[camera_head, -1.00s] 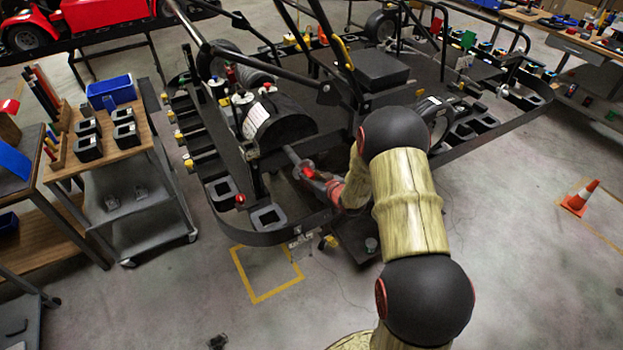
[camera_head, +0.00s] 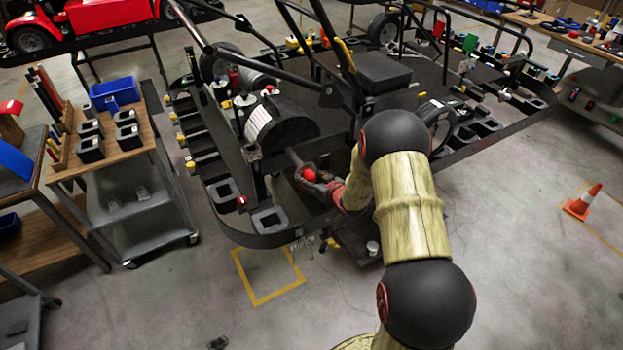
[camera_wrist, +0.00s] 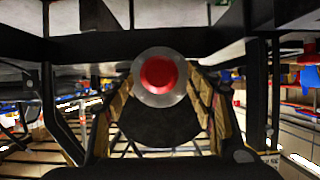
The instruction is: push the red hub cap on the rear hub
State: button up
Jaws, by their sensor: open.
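The red hub cap (camera_head: 309,174) shows as a round red face at the end of a grey shaft, the rear hub (camera_head: 294,157), under the kart's rear frame. In the wrist view, the red cap (camera_wrist: 158,73) faces me, ringed by a silver metal rim (camera_wrist: 158,100). My gripper (camera_head: 318,182) is open right by the cap. In the wrist view, its two fingers (camera_wrist: 160,95) stand apart on either side of the cap, with gaps visible. Whether the cap is fully seated on the hub is hard to tell, as its back is hidden.
The black kart frame (camera_head: 262,237) surrounds my gripper, with a dark bar (camera_wrist: 150,43) close above it. A cart with blue bin (camera_head: 114,92) and black blocks stands left. A yellow floor square (camera_head: 268,278) and orange cone (camera_head: 583,201) lie on open floor.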

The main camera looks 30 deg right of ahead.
jog(key=v, duration=1.1)
jog(key=shift+s+r, duration=0.2)
jog(key=shift+s, duration=0.15)
